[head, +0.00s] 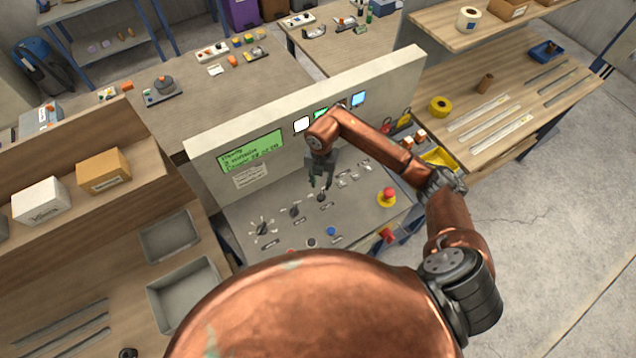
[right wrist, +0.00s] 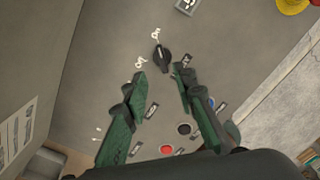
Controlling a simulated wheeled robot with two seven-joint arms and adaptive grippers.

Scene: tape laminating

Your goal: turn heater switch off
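The control panel (head: 350,215) has a row of knobs and switches. A dark rotary knob (right wrist: 162,58) with small white markings around it lies just beyond my right fingertips in the right wrist view. In the head view this knob (head: 321,198) is partly hidden by the gripper. My right gripper (right wrist: 160,84) is open and empty, pointing down at the panel, its fingers on either side of the line to the knob. It also shows in the head view (head: 320,184). I cannot read which label is the heater's. My left gripper is out of view.
Another dark knob (head: 294,211) and a larger dial (head: 262,228) are to the left. Red, black and blue buttons (head: 331,231) lie nearer. A red emergency button (head: 387,196) is on the right. The upright wall with a green display (head: 250,151) rises behind.

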